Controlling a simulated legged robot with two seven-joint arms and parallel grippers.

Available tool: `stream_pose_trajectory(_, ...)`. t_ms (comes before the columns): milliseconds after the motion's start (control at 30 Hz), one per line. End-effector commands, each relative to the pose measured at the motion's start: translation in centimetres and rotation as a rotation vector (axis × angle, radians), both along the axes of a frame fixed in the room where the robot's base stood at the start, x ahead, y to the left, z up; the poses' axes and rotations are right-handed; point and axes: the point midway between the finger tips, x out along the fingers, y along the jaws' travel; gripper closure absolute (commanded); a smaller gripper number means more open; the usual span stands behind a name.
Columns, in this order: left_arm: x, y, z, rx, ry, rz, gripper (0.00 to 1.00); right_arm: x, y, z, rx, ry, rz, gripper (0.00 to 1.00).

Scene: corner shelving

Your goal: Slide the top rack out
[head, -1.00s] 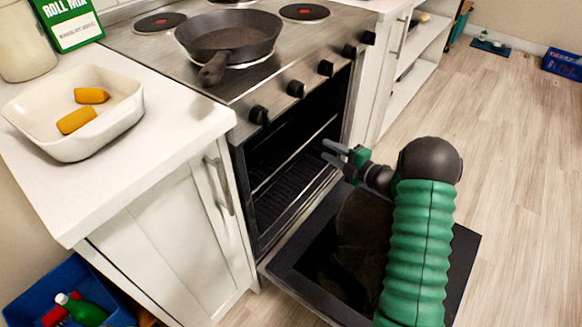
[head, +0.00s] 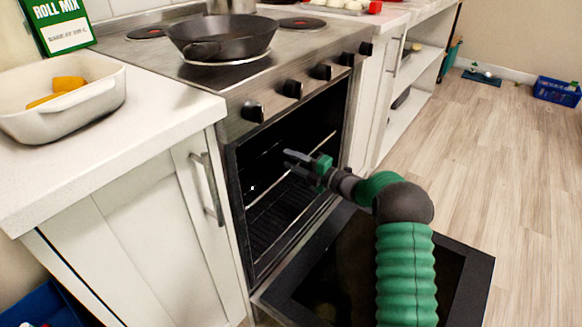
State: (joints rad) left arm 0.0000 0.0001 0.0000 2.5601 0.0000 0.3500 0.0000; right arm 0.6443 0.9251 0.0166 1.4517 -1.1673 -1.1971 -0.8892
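The oven (head: 290,118) stands open, its door (head: 465,270) folded down. Inside the dark cavity, the top rack shows as a thin bright front bar (head: 266,191) running across the opening. A lower rack (head: 268,228) with dark bars lies beneath it. My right gripper (head: 296,163) is at the oven opening, close to the top rack's bar, its fingers pointing left. The fingers are apart with nothing seen between them. The gripper covers part of the bar; I cannot tell whether it touches. My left gripper is not in view.
A frying pan (head: 222,37) sits on the stove top above. A white dish (head: 60,112) with yellow-orange pieces is on the left counter. A cabinet handle (head: 207,188) sticks out left of the oven. The floor at right is clear up to a blue basket (head: 556,92).

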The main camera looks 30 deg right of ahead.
Motion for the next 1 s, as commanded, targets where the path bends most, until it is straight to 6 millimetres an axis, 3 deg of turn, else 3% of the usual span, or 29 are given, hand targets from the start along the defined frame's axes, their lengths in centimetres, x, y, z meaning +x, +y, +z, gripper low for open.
stream_pose_trajectory(300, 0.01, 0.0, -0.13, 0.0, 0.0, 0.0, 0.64, 0.4, 0.12, 0.05, 0.002, 0.001, -0.002, 0.69)
stream_pose_trajectory(567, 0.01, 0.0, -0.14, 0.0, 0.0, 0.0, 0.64, 0.38, 0.13, 0.0, 0.001, 0.002, -0.001, 1.0)
stream_pose_trajectory(1000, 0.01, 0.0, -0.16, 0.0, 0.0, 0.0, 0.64, 0.36, 0.14, -0.21, 0.001, 0.005, -0.001, 1.0)
